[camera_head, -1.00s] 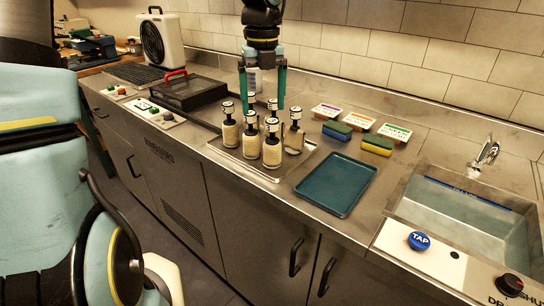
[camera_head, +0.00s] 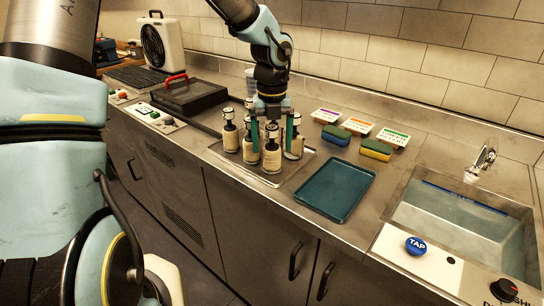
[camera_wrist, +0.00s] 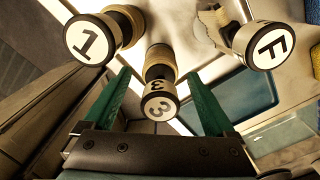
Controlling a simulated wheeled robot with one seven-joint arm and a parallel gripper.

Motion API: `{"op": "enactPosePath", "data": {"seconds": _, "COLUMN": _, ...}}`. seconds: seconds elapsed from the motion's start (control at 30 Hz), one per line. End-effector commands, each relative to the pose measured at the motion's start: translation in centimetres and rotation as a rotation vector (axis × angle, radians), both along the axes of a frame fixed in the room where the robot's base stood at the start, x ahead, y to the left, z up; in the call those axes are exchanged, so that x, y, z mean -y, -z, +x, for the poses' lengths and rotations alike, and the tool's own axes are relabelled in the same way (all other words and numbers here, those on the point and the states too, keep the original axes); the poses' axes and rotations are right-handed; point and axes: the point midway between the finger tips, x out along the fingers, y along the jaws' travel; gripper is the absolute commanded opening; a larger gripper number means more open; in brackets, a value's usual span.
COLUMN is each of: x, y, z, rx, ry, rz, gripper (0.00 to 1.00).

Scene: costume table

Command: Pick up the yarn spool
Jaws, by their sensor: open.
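I cannot make out anything that is clearly a yarn spool. Several cream bottles with black necks and round caps stand on a metal tray (camera_head: 270,181) on the counter. My gripper (camera_head: 272,148) is open and lowered among them, fingers pointing down. In the wrist view, the bottle marked 3 (camera_wrist: 158,75) lies between the green fingers of my gripper (camera_wrist: 158,80), with no clear contact. The bottle marked 1 (camera_wrist: 105,35) is to the left and the bottle marked F (camera_wrist: 250,40) to the right. Some bottles are partly hidden by the gripper.
An empty teal tray (camera_head: 336,188) lies right of the bottles. Two sponges (camera_head: 376,149) and several small labelled cards (camera_head: 393,137) lie behind it. A sink (camera_head: 465,215) is at right, a black case (camera_head: 190,96) at left. A pale cylinder (camera_head: 250,82) shows behind my arm.

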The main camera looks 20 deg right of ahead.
Motion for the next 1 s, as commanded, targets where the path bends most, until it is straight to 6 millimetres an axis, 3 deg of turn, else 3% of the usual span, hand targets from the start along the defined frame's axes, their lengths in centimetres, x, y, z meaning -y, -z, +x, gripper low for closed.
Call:
{"op": "enactPosePath", "data": {"seconds": 0.3, "x": 0.01, "y": 0.59, "z": -0.01, "rx": 0.001, "ry": 0.0, "rz": 0.0, "gripper": 0.89}}
{"op": "enactPosePath", "data": {"seconds": 1.0, "x": 0.0, "y": 0.55, "z": 0.0, "rx": 0.001, "ry": 0.0, "rz": 0.0, "gripper": 0.1}}
